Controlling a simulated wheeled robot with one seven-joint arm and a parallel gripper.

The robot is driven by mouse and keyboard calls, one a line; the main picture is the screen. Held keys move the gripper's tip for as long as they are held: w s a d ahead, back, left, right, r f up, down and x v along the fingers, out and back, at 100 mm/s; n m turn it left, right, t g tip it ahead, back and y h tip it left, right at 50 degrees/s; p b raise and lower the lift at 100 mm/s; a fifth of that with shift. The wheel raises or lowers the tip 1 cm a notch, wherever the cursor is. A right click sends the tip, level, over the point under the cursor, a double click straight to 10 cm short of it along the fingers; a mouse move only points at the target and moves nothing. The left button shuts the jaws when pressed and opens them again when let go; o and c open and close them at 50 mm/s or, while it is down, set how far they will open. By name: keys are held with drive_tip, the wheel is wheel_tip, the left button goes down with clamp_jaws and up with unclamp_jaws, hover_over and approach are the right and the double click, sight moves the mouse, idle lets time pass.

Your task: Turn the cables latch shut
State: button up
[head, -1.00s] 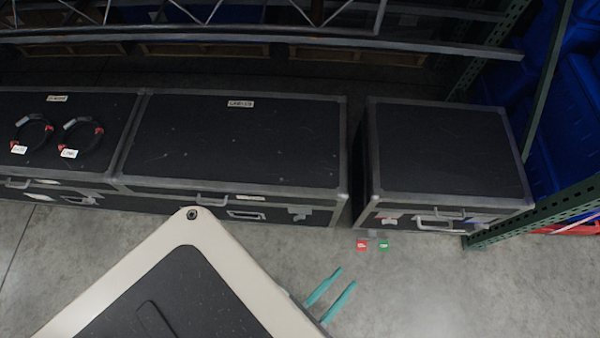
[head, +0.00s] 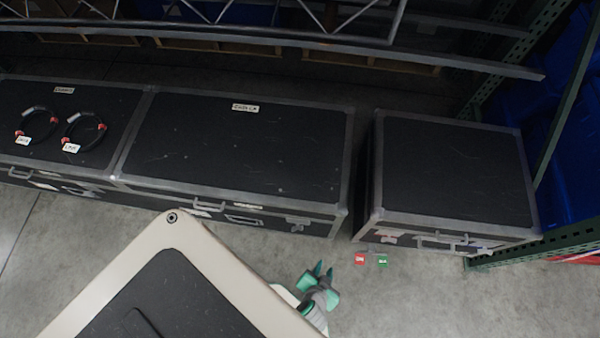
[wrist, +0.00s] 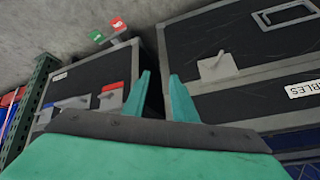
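The cables case (head: 235,145) is the long black case with grey edges in the middle of the head view. Its white label shows on the front in the wrist view (wrist: 303,88), reading CABLES upside down. A grey latch (wrist: 217,67) sits on that front near the corner, its small tab pointing toward the floor side; the latch also shows in the head view (head: 298,221). Whether it is fastened I cannot tell. My gripper (head: 322,270) is in front of the case's right end. In the wrist view its teal fingers (wrist: 162,85) are apart, empty, and not visibly touching the latch.
A smaller black case (head: 455,170) stands to the right across a narrow gap; a red-topped latch (wrist: 110,96) shows on its front. Two cable coils (head: 84,131) rest on the left case.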

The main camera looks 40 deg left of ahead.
drive_tip(key=w+a+f+n+g+y, duration=0.1)
drive_tip(key=w+a+f+g+y, duration=0.3)
drive_tip(key=f, duration=0.3)
drive_tip(key=n+g+y, duration=0.3)
drive_tip(key=y, duration=0.1)
approach(299, 228)
drive_tip(key=x, duration=1)
drive_tip(key=shift+d+f, duration=0.1)
drive_tip(key=shift+f, duration=0.1)
clamp_jaws()
